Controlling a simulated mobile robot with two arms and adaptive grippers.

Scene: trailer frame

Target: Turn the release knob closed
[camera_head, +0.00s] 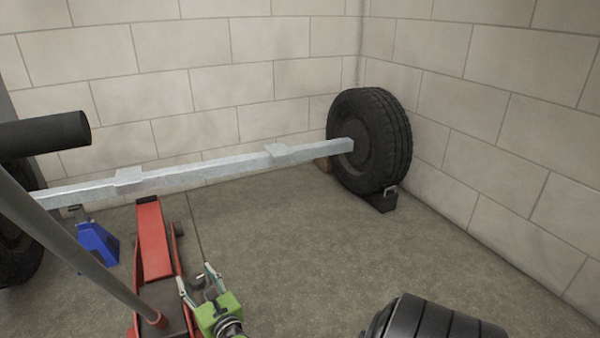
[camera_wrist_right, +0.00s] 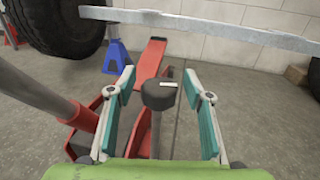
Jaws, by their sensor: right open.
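The release knob (camera_wrist_right: 158,97) is a dark round cap with a white mark on top, on a thin upright stem. It stands beside the red jack's (camera_wrist_right: 150,62) body in the right wrist view. My right gripper (camera_wrist_right: 160,78) is open, with one teal-padded finger on each side of the knob and visible gaps between. In the head view my right gripper (camera_head: 195,275) reaches down at the right side of the red jack (camera_head: 153,245). The knob shows small and dark between its fingers there. My left gripper is not in view.
A grey jack handle (camera_head: 80,245) slants up left from the jack. A metal axle beam (camera_head: 215,173) crosses above the jack to a tyre (camera_head: 375,140) with a black chock (camera_head: 384,201). A blue stand (camera_head: 97,244) is left. The floor right of the jack is clear.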

